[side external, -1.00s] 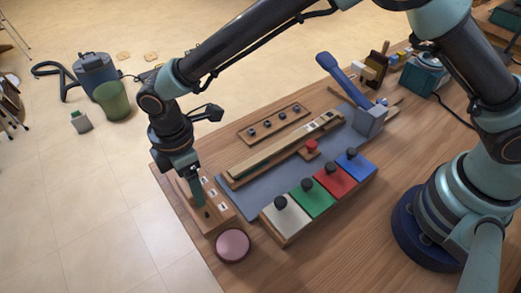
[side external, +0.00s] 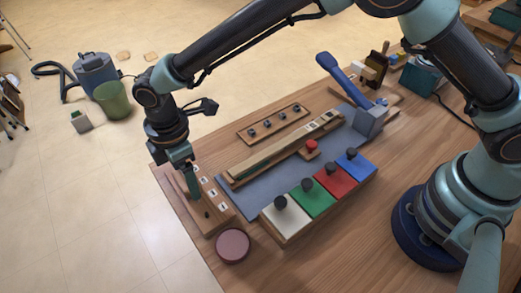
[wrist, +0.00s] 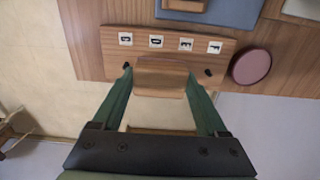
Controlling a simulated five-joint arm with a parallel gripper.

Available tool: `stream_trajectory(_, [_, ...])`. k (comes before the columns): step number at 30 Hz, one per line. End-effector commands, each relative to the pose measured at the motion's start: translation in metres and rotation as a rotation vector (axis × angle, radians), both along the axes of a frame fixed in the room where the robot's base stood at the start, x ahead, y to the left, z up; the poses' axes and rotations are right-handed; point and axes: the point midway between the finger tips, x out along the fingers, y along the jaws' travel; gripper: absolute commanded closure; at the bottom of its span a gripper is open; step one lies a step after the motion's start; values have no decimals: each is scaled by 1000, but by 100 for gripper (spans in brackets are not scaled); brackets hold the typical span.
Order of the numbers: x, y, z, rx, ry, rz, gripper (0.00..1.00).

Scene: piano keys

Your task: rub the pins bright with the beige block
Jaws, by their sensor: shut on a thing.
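My gripper (wrist: 160,75) is shut on a tan-brown block (wrist: 161,77), which I take to be the beige block and which spans the space between the green fingers. In the side view my gripper (side external: 194,192) points down over a wooden board (side external: 215,205) at the table's near left corner; the block is hard to make out there. The board carries several white letter tiles (wrist: 156,41). A dark pin or hole (wrist: 208,71) shows beside the right finger, and another (wrist: 127,66) at the left fingertip. I cannot tell whether the block touches the board.
A pink round disc (side external: 233,245) lies just right of the board. White, green, red and blue keys (side external: 312,198) with black knobs stand further right. Behind are a long wooden strip (side external: 280,150), a rack with dark knobs (side external: 275,122) and a blue lever (side external: 345,80).

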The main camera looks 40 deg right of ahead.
Motion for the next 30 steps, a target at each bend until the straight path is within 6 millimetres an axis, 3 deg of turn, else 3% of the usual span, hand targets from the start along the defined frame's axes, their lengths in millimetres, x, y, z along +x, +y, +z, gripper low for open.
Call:
stream_trajectory(20, [-56, 0, -1, -3, 2, 3, 96])
stream_trajectory(30, [-25, 0, -1, -1, 1, -1, 96])
